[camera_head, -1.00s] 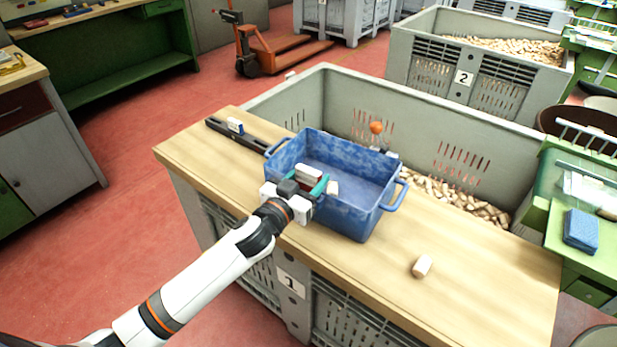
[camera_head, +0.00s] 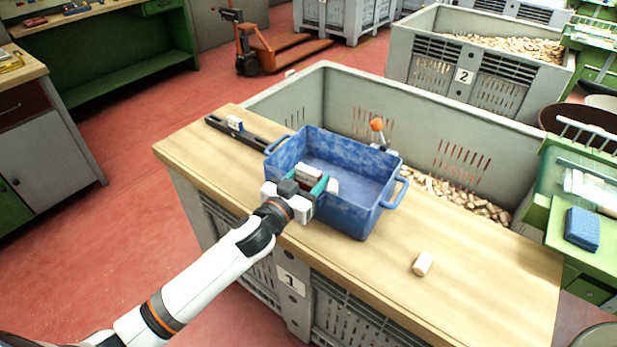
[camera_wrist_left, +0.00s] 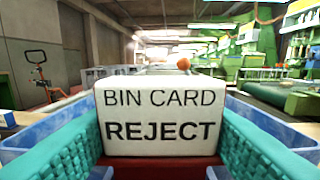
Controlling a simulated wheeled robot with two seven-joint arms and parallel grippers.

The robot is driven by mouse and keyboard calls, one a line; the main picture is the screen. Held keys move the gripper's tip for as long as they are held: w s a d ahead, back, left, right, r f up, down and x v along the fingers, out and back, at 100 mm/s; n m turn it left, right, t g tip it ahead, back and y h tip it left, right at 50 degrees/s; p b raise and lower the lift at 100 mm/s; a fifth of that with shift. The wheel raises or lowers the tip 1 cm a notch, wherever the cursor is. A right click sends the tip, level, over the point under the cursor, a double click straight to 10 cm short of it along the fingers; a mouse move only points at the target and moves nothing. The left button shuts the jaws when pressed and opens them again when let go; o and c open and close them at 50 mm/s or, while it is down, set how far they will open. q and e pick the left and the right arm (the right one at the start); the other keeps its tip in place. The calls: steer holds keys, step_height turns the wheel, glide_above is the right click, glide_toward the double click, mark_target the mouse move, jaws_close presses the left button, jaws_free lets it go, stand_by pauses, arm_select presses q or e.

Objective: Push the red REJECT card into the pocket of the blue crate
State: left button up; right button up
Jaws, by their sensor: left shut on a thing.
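The blue crate (camera_head: 350,215) stands upright on the wooden bench top, open at the top. My left gripper (camera_head: 311,184) is at its near left side, shut on the REJECT card (camera_head: 318,173). In the left wrist view the card (camera_wrist_left: 160,118) shows a white face reading "BIN CARD REJECT" above a red lower part, upright between the teal fingers (camera_wrist_left: 160,150). Blue crate walls (camera_wrist_left: 28,143) show on both sides of the fingers there. The pocket is hidden behind the gripper and card, so I cannot tell whether the card touches it. My right gripper is not in view.
A cork stopper (camera_head: 423,264) lies on the bench top (camera_head: 480,270) right of the crate. A dark bar (camera_head: 222,128) lies behind left. An orange ball (camera_head: 377,125) shows beyond the crate, before a large grey bin (camera_head: 480,150) holding corks. The bench's right part is mostly clear.

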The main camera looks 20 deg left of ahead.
arm_select(q)
steer(key=shift+f+b, duration=0.75)
steer(key=shift+f, duration=0.25)
stand_by(0.3)
steer(key=o, duration=1)
steer(key=shift+o, duration=0.2)
steer(key=shift+s, duration=0.1)
steer(key=shift+s+a, duration=0.15)
steer(key=shift+s, duration=0.15)
steer(key=b+v, duration=0.1)
steer(key=v, duration=1)
steer(key=shift+s, duration=0.1)
